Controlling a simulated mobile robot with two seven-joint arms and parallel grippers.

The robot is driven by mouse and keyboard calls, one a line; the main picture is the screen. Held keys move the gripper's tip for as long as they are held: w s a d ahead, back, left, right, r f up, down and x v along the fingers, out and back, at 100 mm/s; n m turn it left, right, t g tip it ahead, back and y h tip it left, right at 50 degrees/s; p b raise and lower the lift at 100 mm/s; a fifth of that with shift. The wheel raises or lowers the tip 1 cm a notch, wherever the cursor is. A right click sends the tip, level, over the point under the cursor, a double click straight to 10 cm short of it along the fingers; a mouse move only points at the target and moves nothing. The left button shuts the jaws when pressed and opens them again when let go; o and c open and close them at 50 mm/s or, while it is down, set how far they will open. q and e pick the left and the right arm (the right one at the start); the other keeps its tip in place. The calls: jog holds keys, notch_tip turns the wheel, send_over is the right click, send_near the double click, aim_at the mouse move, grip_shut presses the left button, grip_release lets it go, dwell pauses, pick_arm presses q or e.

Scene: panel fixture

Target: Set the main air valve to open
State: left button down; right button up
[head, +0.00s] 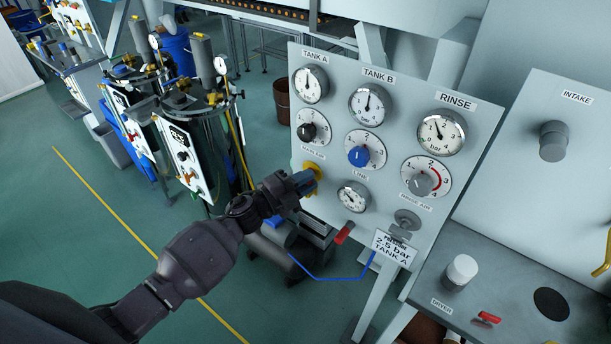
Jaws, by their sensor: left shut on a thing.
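The panel (400,90) stands in the middle of the head view. The main air valve (316,172) has a yellow part showing at the panel's left side, below the "MAIN AIR" label. My left gripper (308,181) reaches in from the lower left and is shut on the main air valve. The gripper hides much of the valve, so its exact setting cannot be told. My right gripper is not in view.
A line gauge (354,197) sits to the right. A red lever (344,233) and a "2.5 bar TANK A" sign (394,249) are lower down.

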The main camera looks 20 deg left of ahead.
pick_arm(q)
jog(key=shift+m+g+p, duration=0.4)
jog(key=shift+m+p, duration=0.1)
jog(key=shift+m, duration=0.6)
jog(key=shift+f+m+g+y+p, duration=0.2)
jog(key=shift+m+g+y+p, duration=0.15)
jog(key=shift+m, duration=0.45)
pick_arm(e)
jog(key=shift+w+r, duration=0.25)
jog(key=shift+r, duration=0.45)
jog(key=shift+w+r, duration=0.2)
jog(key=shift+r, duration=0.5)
pick_arm(q)
jog(key=shift+d, duration=0.1)
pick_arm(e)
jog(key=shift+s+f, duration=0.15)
pick_arm(q)
jog(key=c, duration=1.2)
grip_release()
jog(key=shift+o, duration=0.2)
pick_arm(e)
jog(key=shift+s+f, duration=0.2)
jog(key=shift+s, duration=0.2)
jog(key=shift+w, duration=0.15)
